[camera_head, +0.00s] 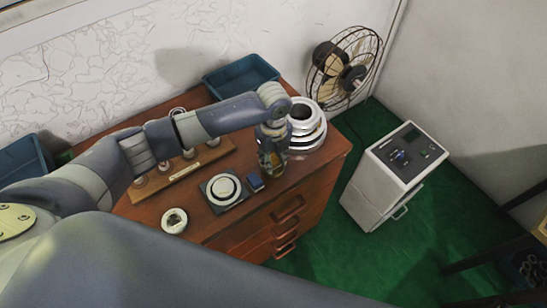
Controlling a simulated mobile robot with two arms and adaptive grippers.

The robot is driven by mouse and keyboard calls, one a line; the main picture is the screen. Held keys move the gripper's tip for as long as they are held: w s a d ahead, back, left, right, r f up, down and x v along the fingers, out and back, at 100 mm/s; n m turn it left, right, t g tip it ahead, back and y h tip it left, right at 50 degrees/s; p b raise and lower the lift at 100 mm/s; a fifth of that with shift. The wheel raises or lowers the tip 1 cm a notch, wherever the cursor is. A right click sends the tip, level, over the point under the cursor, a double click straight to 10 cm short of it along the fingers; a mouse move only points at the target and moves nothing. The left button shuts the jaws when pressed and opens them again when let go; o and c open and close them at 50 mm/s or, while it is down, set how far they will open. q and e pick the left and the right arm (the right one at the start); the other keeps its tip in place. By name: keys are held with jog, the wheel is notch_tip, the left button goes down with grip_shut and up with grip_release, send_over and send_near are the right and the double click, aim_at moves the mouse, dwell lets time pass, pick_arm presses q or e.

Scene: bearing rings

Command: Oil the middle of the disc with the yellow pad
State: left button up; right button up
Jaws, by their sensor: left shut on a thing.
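The disc (223,187), a pale ring with a light centre, lies on a dark square base on the brown cabinet top. My left gripper (271,166) points down to the right of the disc, apart from it, near the cabinet's front edge. It is shut on a small amber-yellow thing that looks like the yellow pad (269,158), mostly hidden by the fingers. A small dark blue block (255,182) lies between the disc and the gripper. My right gripper is not in view.
A stack of metal rings (309,139) stands just right of my gripper. A wooden rack (205,159) with round parts is behind the disc. A small ring (174,220) lies at the front left. Blue bins (240,84) and a fan (345,68) are farther back.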

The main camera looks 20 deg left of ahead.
aim_at(273, 160)
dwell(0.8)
pick_arm(q)
jog(key=shift+s+f, duration=0.1)
dwell(0.5)
jog(key=shift+p, duration=0.35)
notch_tip(273, 160, up, 7)
jog(key=p, duration=0.7)
dwell(0.6)
